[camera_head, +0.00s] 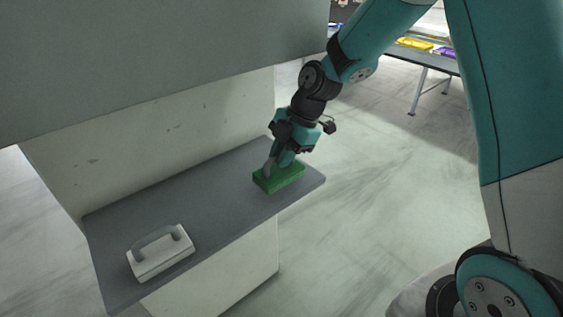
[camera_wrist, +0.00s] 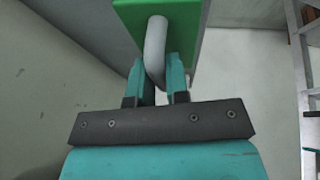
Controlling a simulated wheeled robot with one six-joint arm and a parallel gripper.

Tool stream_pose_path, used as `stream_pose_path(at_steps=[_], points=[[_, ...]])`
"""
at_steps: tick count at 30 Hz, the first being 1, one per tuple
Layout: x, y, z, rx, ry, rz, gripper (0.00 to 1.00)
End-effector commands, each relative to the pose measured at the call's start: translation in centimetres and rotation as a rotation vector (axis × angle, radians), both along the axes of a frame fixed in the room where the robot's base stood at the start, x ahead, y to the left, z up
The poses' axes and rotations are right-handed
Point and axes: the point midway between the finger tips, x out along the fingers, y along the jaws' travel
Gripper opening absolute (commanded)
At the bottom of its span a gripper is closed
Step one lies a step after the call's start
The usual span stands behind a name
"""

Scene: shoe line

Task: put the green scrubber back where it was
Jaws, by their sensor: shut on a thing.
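The green scrubber (camera_head: 279,178) is a green block with a grey handle, at the far right end of a grey shelf (camera_head: 215,190). My gripper (camera_head: 275,162) is above it, shut on its grey handle. In the wrist view, the handle (camera_wrist: 155,45) runs between the fingers of my gripper (camera_wrist: 159,82), with the green block (camera_wrist: 190,14) beyond it. The scrubber is at or just over the shelf; I cannot tell whether it touches. The fingers partly hide the handle in the head view.
A white scrubber (camera_head: 160,254) with a grey handle lies at the near left end of the shelf. The shelf between the two scrubbers is clear. A pale wall stands behind the shelf. A table (camera_head: 437,62) with coloured trays is far off at the upper right.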

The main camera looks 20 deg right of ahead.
Motion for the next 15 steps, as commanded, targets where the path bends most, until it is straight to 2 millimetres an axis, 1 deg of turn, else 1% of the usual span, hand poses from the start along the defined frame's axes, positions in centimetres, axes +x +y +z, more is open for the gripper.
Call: stream_pose_path(at_steps=[3,6,9,15], points=[[-0.2,0.0,-1.7,-0.001,0.008,-0.001,0.0],[-0.1,0.0,-2.8,-0.001,0.006,-0.001,0.0],[-0.1,0.0,-3.3,-0.001,0.003,0.0,0.0],[-0.1,0.0,-3.3,-0.001,0.002,0.001,0.0]])
